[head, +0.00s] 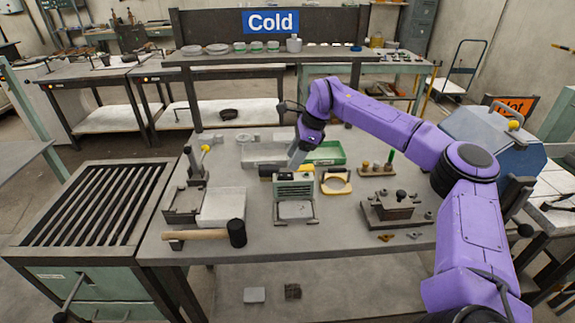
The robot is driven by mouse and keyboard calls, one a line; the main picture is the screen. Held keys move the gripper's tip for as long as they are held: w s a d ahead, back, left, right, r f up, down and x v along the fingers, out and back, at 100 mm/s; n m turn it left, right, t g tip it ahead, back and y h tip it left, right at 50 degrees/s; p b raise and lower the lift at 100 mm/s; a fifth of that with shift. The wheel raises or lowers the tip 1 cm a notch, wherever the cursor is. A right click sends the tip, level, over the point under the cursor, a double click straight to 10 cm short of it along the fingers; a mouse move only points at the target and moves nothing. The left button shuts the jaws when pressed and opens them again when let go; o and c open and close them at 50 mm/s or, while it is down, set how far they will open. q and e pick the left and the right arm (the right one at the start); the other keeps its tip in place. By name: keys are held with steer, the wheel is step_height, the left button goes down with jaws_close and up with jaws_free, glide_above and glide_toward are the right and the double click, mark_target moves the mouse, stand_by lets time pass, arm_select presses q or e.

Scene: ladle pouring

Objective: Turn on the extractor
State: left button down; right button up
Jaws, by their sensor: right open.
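A small grey-green boxy device with a slotted front (294,188), which looks like the extractor, stands near the middle of the workbench. A dark cylinder and a yellow part sit at its top. My purple right arm reaches in from the right, and its gripper (297,158) points down just above and behind the device's top. The gripper is small here and its fingers are partly unclear, but it is open with nothing seen in it. I cannot tell whether it touches the device. No switch is clear enough to make out. My left gripper is out of view.
A mallet (205,235) lies at the workbench's front left. A yellow-rimmed frame (336,182) is right of the device, with a dark clamp-like fixture (396,205) farther right. A green tray (326,153) lies behind. A slatted grill table (95,205) stands left.

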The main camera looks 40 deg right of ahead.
mark_target(284, 175)
steer(key=x, duration=0.5)
steer(key=shift+w+d+f, duration=0.1)
steer(key=shift+w+f, duration=0.05)
steer(key=shift+w, duration=0.25)
steer(key=shift+s, duration=0.2)
jaws_close()
steer(key=h+p, duration=0.1)
steer(key=p, duration=0.1)
steer(key=r+g+h+p, duration=0.1)
steer(key=p, duration=0.1)
steer(key=shift+w+a, duration=0.25)
steer(key=shift+a, duration=0.1)
steer(key=shift+f+g+h, duration=0.15)
steer(key=shift+g+h, duration=0.15)
steer(key=shift+f, duration=0.2)
jaws_free()
